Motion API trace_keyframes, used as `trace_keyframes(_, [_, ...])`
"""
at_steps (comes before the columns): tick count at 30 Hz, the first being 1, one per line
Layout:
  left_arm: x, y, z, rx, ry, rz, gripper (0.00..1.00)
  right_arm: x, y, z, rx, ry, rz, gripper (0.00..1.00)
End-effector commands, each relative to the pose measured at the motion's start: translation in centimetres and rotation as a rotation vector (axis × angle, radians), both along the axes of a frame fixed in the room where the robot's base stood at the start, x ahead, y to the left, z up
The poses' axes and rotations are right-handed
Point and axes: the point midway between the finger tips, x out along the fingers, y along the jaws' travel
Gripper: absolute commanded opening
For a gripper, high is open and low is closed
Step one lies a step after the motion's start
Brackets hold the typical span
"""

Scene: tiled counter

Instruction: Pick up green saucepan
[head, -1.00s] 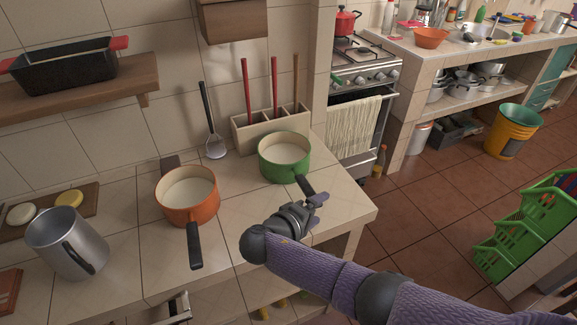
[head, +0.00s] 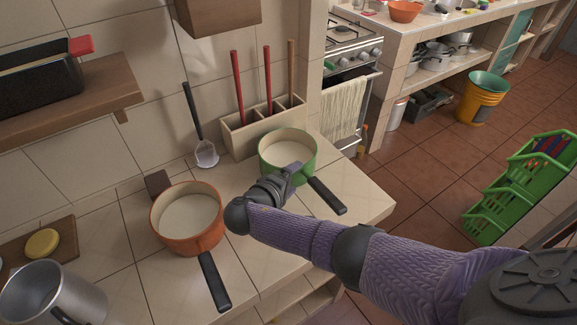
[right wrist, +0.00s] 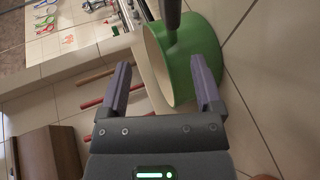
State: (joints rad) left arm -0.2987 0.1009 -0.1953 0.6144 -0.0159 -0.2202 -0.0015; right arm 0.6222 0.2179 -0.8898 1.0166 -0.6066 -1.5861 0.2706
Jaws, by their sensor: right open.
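The green saucepan (head: 307,168), with a cream inside and a black handle (head: 327,195), stands upright near the counter's right end. Its handle points toward the front right. My right gripper (head: 292,172) is in front of the saucepan's near wall, left of the handle, and partly covers that wall. In the right wrist view, the gripper (right wrist: 160,72) is open, with its two fingers apart and the saucepan (right wrist: 184,55) beyond and between them. The dark handle (right wrist: 172,14) shows at the top there. I cannot tell whether a finger touches the saucepan. My left gripper is not in view.
An orange saucepan (head: 185,240) stands close left of my right gripper, its handle pointing forward. A utensil box (head: 240,140) with several handles and a leaning skimmer (head: 200,135) are behind. A metal pot (head: 70,285) is at front left. The counter's right corner (head: 365,205) is bare.

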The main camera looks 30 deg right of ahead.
Motion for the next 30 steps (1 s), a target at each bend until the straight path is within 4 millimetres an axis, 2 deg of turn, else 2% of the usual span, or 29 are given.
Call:
trace_keyframes(6, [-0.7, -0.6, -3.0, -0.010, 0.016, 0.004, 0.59, 2.2, -2.8, -2.7, -0.001, -0.002, -0.004, 0.83])
trace_keyframes(10, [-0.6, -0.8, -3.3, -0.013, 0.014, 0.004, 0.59, 2.9, -4.3, -2.9, 0.000, -0.001, -0.001, 0.83])
trace_keyframes(17, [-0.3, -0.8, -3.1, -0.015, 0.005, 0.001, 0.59, 3.0, -4.4, -2.6, 0.001, -0.001, 0.001, 0.81])
trace_keyframes(28, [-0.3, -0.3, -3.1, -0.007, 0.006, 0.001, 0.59, 3.0, -4.4, -2.7, 0.001, -0.001, 0.001, 0.02])
trace_keyframes(30, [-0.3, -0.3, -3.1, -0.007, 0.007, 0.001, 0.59, 3.0, -4.4, -2.7, 0.001, -0.001, 0.001, 0.00])
